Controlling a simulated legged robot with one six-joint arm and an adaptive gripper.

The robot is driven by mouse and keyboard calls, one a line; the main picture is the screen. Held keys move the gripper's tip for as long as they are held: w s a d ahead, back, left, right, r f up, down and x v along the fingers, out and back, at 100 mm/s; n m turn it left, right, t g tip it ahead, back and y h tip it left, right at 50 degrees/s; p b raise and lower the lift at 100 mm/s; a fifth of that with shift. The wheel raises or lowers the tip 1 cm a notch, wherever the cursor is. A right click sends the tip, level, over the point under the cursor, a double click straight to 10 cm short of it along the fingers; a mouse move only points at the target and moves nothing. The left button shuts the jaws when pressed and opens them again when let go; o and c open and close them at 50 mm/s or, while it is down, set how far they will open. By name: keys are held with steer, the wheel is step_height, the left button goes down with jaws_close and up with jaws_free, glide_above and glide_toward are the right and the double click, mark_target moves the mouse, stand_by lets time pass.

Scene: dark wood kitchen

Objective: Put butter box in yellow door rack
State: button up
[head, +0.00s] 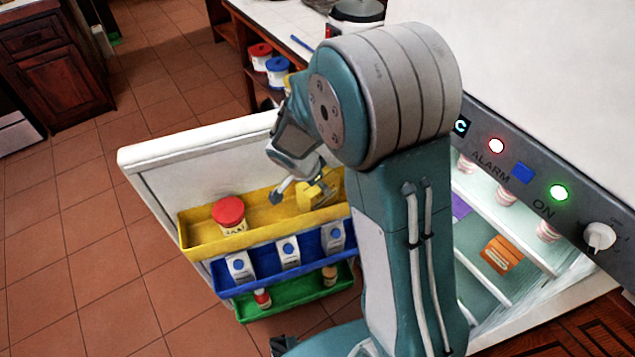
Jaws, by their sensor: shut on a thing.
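The yellow door rack (202,243) is the top rack on the inside of the open fridge door. My gripper (298,187) is over the right part of this rack, shut on a yellow box, the butter box (312,195). The box is tilted and sits within or just above the rack's opening; I cannot tell whether it touches the rack floor. My arm hides the rack's right end and part of the gripper.
A red-lidded jar (229,213) stands in the yellow rack's left part. Below are a blue rack (262,276) with white cartons and a green rack (300,305) with small bottles. An orange box (501,254) and several cups are inside the fridge. Room remains between jar and box.

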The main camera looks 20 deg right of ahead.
steer(key=shift+f, duration=0.15)
steer(key=o, duration=1.2)
steer(key=shift+c, duration=0.2)
steer(key=v, duration=1.1)
steer(key=s+d+r+n+t+y, duration=0.1)
steer(key=s+d+r+n+y, duration=0.1)
steer(key=s+r+n, duration=0.4)
steer(key=s+d+r+n+t+y, duration=0.2)
steer(key=s+r+n, duration=0.4)
steer(key=s, duration=0.7)
steer(key=shift+r+n+t, duration=0.3)
steer(key=shift+r+n, duration=0.1)
